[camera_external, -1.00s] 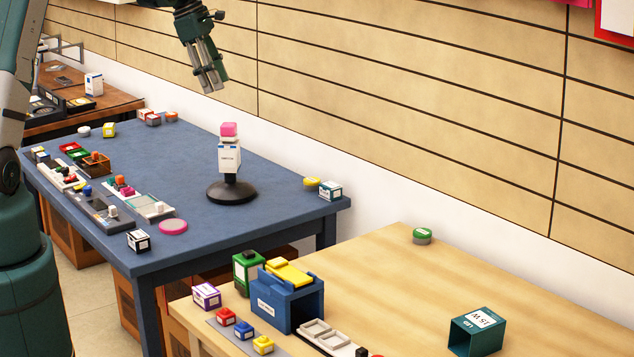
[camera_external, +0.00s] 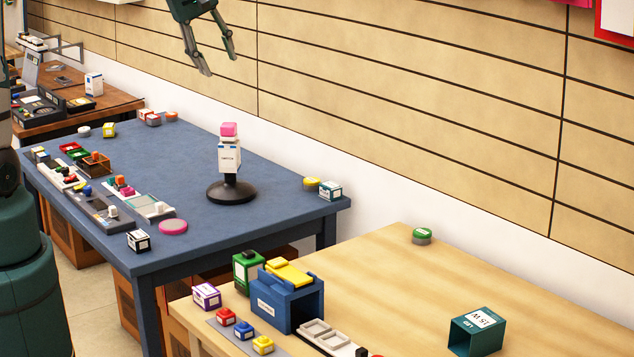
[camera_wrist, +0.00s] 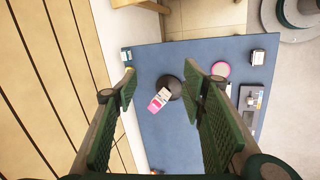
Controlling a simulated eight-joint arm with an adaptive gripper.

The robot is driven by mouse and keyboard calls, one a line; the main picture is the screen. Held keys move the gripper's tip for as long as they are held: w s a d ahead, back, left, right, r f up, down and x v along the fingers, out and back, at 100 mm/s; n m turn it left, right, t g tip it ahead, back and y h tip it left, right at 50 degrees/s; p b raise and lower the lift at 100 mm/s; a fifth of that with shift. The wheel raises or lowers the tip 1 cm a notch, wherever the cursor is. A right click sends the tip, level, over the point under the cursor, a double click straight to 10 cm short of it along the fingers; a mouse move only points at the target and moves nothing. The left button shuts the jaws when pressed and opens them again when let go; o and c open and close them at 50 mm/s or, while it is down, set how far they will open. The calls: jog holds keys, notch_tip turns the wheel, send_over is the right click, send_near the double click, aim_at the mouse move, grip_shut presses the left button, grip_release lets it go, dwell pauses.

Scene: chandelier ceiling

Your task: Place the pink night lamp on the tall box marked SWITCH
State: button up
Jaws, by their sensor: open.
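The box stands upright on a round black base (camera_external: 231,192) on the blue table. My gripper (camera_external: 220,65) is open and empty, high above the table and clear of the lamp. In the wrist view the fingers (camera_wrist: 160,80) are spread wide, with the pink lamp (camera_wrist: 155,105) and the white box (camera_wrist: 165,94) far below between them.
The blue table (camera_external: 180,245) also bears a pink disc (camera_external: 173,227), a small black-and-white box (camera_external: 138,240), a yellow-topped item (camera_external: 312,183) and several trays at left. A wooden table (camera_external: 390,280) stands in front. The panelled wall (camera_external: 400,100) runs behind.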

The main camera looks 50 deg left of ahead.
jog(key=s+d+f+m+t, duration=0.1)
jog(key=s+d+m, duration=0.4)
jog(key=s, duration=0.4)
jog(key=s+d+m+t, duration=0.1)
jog(key=s+d+m, duration=0.4)
jog(key=s+d, duration=0.2)
jog(key=s+d+f+m+t+y, duration=0.1)
jog(key=s+d+m, duration=0.5)
jog(key=s, duration=0.4)
jog(key=shift+s+f, duration=0.3)
jog(key=shift+f, duration=0.05)
